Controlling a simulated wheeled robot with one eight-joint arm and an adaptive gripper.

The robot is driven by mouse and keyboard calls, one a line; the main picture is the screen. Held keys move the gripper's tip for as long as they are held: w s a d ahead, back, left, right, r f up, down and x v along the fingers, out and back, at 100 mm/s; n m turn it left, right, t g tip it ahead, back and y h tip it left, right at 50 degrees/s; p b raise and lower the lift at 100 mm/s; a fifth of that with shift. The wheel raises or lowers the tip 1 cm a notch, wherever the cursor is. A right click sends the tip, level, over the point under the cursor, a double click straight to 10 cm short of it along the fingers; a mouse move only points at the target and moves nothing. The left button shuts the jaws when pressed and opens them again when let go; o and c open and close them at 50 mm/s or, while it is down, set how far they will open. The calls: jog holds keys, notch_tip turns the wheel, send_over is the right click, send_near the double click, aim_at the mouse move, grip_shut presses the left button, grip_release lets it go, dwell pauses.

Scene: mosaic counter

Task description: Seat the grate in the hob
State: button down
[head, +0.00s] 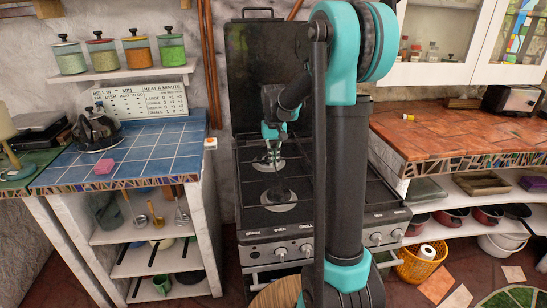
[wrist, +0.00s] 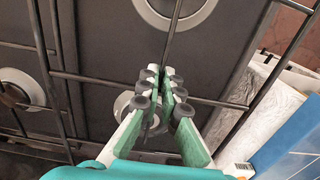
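The hob (head: 263,216) is the dark top of the cooker in the middle of the head view, with pale round burners. The grate (head: 262,178), a frame of thin black bars, spans the hob. In the wrist view, the grate (wrist: 104,83) crosses above the dark hob surface (wrist: 110,45) and burners. My gripper (head: 274,160) is over the rear part of the hob. In the wrist view, my gripper (wrist: 163,78) has its fingers close together around one grate bar. The fingers hide the grasped stretch. I cannot tell whether the grate rests in its seat.
A raised dark lid (head: 262,62) stands behind the hob. An orange-brown counter (head: 460,133) is on the right. My arm covers the hob's right side.

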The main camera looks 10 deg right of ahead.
jog(key=shift+f, duration=2.05)
jog(key=shift+f, duration=0.55)
jog(key=c, duration=1.6)
grip_release()
jog(key=shift+c, duration=0.2)
notch_tip(320, 180, up, 12)
jog(key=shift+f, duration=0.1)
